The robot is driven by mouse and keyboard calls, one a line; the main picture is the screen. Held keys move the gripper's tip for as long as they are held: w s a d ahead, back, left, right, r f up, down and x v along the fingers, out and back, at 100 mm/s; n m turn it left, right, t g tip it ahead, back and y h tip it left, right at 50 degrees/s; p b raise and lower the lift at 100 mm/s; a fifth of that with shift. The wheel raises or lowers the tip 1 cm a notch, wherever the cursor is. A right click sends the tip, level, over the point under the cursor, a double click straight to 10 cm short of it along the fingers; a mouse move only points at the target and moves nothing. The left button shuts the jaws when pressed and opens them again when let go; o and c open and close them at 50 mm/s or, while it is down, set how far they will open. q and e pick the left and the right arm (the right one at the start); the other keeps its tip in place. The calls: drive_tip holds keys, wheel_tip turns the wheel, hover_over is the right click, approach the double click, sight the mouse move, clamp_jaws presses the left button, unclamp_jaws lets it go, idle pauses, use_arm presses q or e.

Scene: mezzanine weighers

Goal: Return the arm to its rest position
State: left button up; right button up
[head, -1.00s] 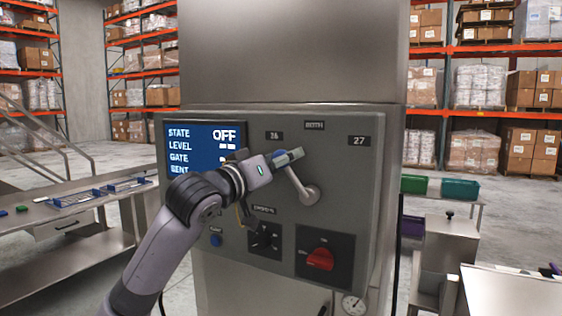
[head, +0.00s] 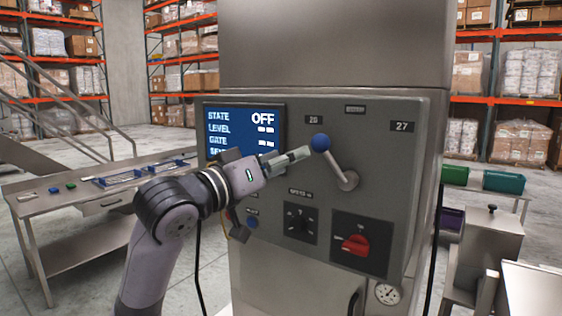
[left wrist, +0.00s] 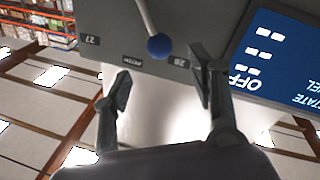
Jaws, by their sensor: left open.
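My left gripper (head: 295,156) is in front of the grey control panel (head: 385,130). In the left wrist view its two fingers (left wrist: 163,92) are spread with nothing between them. A lever with a blue ball knob (head: 320,142) sticks out from the panel, tilted up to the left. The knob also shows in the left wrist view (left wrist: 159,46), beyond the fingertips and apart from them. The screen (head: 240,130) reads STATE OFF, and my gripper and wrist cover its lower part. My right gripper is not in view.
A red rotary switch (head: 355,244), a black dial (head: 300,223) and a blue button (head: 251,222) sit low on the panel. A steel table (head: 70,200) with blue trays stands at left. Green bins (head: 503,181) and steel boxes stand at right. Shelving lines the back.

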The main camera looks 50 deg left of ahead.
use_arm(q)
drive_tip(key=shift+s, duration=0.35)
idle(0.3)
